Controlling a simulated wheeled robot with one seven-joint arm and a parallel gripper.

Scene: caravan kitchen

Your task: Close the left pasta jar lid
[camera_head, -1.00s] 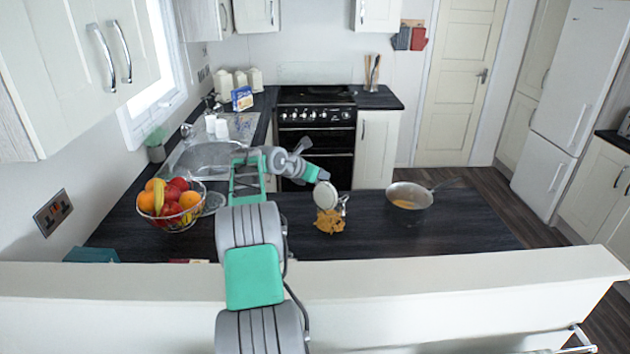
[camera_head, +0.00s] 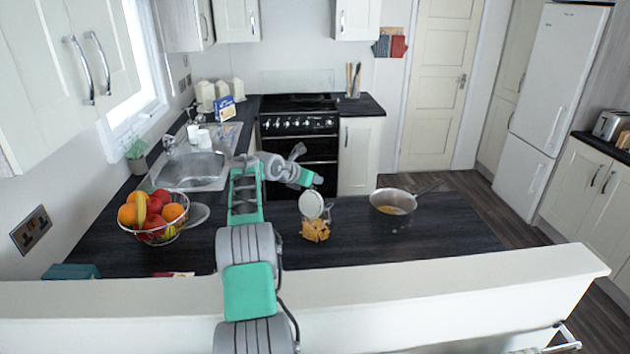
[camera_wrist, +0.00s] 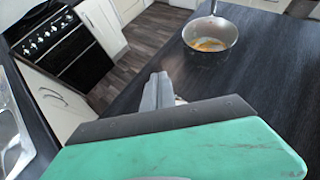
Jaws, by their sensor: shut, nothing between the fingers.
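A clear glass jar of pasta (camera_head: 315,231) stands on the dark counter, in the middle of the head view. Its round pale lid (camera_head: 311,204) is open, tipped up on edge at the jar's top with its face toward the head camera. My gripper (camera_head: 318,181) is just above and behind the lid, shut and empty. I cannot tell whether it touches the lid. In the wrist view the shut fingers (camera_wrist: 158,91) point over the counter. A small light patch beside them is mostly hidden by my green gripper body, which also hides the jar.
A saucepan (camera_head: 391,221) with orange contents stands right of the jar, its handle pointing back right. It also shows in the wrist view (camera_wrist: 210,46). A wire fruit bowl (camera_head: 157,236) is at left. A white ledge (camera_head: 440,273) runs along the front. The counter right of the pan is clear.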

